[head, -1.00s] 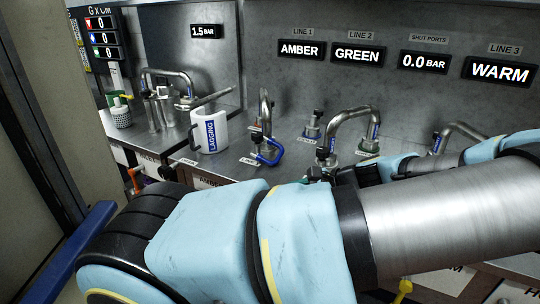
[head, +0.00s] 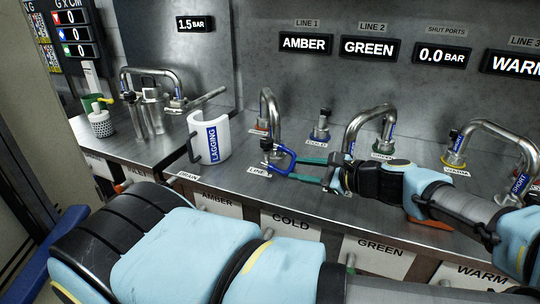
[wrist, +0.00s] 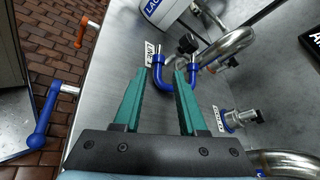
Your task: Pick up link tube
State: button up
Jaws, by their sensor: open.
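Several bent steel tubes stand on the bench, and no readable label says which is the link tube. In the wrist view, the blue handle (wrist: 176,86) lies at the fingertips of my gripper (wrist: 161,76). The right finger overlaps the loop; I cannot tell whether they touch. Other arched tubes stand at the middle (head: 367,118) and right (head: 498,126).
A white LAGGING mug (head: 222,137) stands left of the LINE 1 tube. A capped port (head: 322,126) stands behind my fingers. Further left are another arched tube (head: 152,71), metal cylinders and a perforated cup (head: 101,123). The bench front between mug and handle is mostly clear.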

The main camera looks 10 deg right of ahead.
aim_at(270, 165)
jog(key=p+x, duration=0.1)
jog(key=x, duration=0.4)
jog(key=shift+w+a, duration=0.2)
jog(key=p+x, duration=0.2)
jog(key=x, duration=0.2)
jog(key=shift+w+a+f, duration=0.15)
jog(key=shift+a+f, duration=0.05)
jog(key=shift+a, duration=0.05)
jog(key=shift+w+a+f, duration=0.3)
jog(key=shift+w, duration=0.1)
grip_shut()
